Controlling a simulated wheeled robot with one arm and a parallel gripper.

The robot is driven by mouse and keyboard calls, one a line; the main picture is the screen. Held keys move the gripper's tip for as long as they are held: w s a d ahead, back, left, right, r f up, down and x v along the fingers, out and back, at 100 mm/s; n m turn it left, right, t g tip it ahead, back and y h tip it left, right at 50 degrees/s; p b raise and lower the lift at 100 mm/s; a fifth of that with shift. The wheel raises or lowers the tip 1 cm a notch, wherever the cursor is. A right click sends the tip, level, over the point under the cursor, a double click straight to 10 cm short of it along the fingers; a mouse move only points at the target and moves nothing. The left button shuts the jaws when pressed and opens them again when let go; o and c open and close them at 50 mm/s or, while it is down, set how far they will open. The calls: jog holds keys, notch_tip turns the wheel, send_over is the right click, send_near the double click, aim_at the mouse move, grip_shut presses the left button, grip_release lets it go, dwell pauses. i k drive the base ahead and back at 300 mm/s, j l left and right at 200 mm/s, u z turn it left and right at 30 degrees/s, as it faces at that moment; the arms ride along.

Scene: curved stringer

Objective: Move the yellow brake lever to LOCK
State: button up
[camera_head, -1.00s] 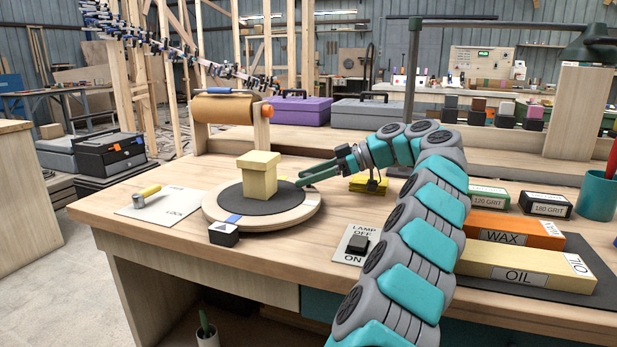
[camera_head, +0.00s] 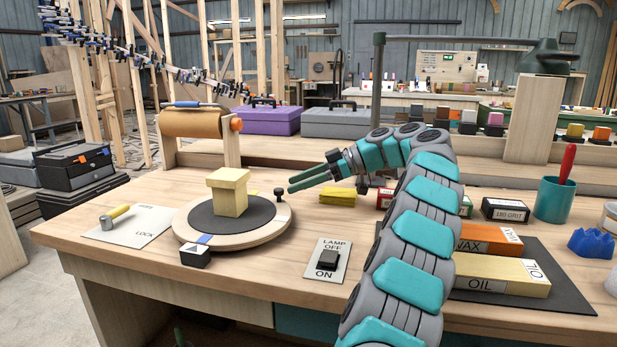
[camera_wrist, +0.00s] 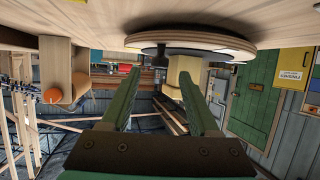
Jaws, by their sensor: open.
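The yellow brake lever (camera_head: 117,213) lies on a pale plate (camera_head: 135,229) at the left of the bench, with LOCK printed toward the plate's right front. Its grip points toward the back right, away from the LOCK word. My gripper (camera_head: 290,186) is open and empty above the bench, right of the round turntable (camera_head: 270,232) and well apart from the lever. In the wrist view its green fingers (camera_wrist: 160,95) spread below the turntable's rim, in an upside-down picture. The lever is not distinguishable in the wrist view.
A wooden block (camera_head: 229,193) stands on the turntable between my gripper and the lever. A paper roll holder (camera_head: 193,123) rises behind it. A small black arrow block (camera_head: 195,255) sits in front. A lamp switch (camera_head: 327,260) and yellow pads (camera_head: 337,196) lie nearby.

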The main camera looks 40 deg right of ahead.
aim_at(105, 221)
jog(key=k, duration=1)
